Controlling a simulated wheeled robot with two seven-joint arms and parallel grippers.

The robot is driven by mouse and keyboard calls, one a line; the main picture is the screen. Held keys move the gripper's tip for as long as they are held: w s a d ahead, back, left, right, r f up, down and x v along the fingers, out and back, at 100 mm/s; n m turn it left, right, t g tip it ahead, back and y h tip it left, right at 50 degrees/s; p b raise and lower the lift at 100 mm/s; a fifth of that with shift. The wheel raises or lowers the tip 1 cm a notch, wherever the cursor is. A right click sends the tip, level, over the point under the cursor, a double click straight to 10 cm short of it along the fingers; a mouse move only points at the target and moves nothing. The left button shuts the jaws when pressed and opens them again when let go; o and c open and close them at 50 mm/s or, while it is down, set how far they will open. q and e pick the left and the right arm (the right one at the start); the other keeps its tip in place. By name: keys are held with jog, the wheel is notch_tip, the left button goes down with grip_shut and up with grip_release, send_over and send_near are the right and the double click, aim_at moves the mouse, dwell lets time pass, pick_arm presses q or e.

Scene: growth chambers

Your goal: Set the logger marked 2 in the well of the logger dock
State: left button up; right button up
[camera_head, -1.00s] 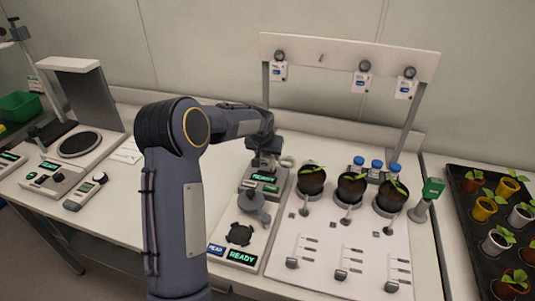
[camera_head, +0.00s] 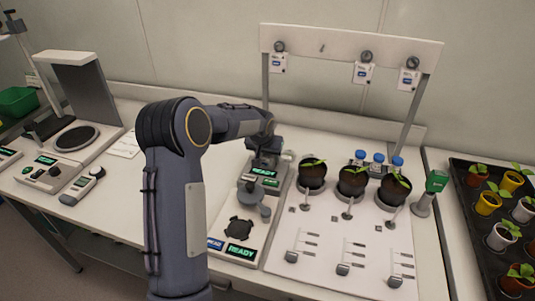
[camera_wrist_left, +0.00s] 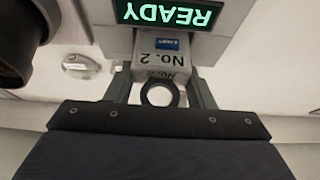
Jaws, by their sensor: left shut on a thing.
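The logger marked 2 (camera_wrist_left: 162,58) shows in the left wrist view as a pale block with "No. 2" printed on it and a small blue label. A dark ring is at its near end. My left gripper (camera_wrist_left: 162,82) is shut on it, one finger on each side. A lit green READY display (camera_wrist_left: 167,14) is just beyond the logger. In the head view my left gripper (camera_head: 264,156) is over the back of a grey unit with a READY display (camera_head: 264,172), which appears to be the logger dock. The well is hidden, so seating cannot be told. My right gripper is out of view.
Dark pots with seedlings (camera_head: 352,181) and blue-capped vials (camera_head: 378,158) stand right of the unit. A rack with hanging white tags (camera_head: 362,73) rises behind. In front is a second READY unit (camera_head: 240,228). Bench left of my arm has clear room.

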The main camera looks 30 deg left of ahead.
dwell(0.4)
pick_arm(q)
jog(key=o, duration=1.1)
jog(key=shift+c, duration=0.2)
jog(key=shift+f, duration=0.1)
jog(key=b+v, duration=0.1)
jog(key=v, duration=0.7)
jog(key=s+d+r+h, duration=0.15)
jog(key=s+d, duration=0.25)
jog(key=s, duration=0.5)
jog(key=s+d+r+h, duration=0.15)
jog(key=s+d, duration=0.25)
jog(key=s, duration=0.5)
jog(key=s+d+r+h, duration=0.1)
jog(key=s+d+r, duration=0.15)
jog(key=s, duration=0.65)
jog(key=s+d+f+m+h, duration=0.1)
jog(key=s+d+f, duration=0.3)
jog(key=s, duration=0.4)
jog(key=shift+d+t, duration=0.3)
jog(key=shift+d, duration=0.55)
